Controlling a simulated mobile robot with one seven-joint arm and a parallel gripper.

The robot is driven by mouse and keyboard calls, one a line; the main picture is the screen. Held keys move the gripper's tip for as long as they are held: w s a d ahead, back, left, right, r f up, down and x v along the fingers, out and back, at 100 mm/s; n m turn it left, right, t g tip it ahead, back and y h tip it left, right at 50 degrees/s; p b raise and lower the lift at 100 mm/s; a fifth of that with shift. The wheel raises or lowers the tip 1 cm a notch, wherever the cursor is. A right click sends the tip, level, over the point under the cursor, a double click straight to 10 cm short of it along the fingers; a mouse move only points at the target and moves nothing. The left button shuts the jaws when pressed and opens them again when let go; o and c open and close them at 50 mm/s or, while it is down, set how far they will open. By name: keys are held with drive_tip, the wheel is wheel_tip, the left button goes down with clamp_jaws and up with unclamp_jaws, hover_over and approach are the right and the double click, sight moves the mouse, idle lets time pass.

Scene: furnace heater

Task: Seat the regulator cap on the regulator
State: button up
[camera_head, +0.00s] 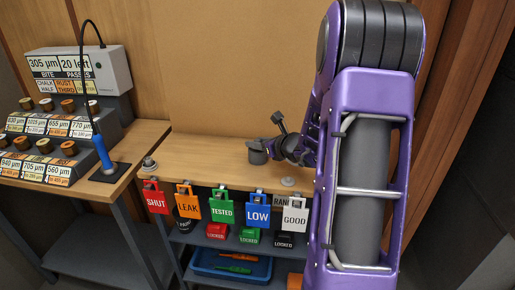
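My gripper (272,148) is small and dark in the head view, low over the wooden bench at the end of my purple arm. A dark grey, cup-shaped piece (257,157) is right at its tip, at or just above the bench top. It may be the regulator cap, but I cannot tell for sure. The fingers are too small and dark to show whether they grip it. I cannot pick out the regulator with certainty. Small metal fittings stand on the bench, one at its left end (149,163) and one at its front edge (289,182).
Colored tags, such as SHUT (155,197) and LOW (257,210), hang along the bench front (210,177). A blue tray (205,263) sits below. A gauge-block stand and a blue probe (103,153) are on the left table. The bench's middle is mostly clear.

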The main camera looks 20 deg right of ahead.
clamp_jaws()
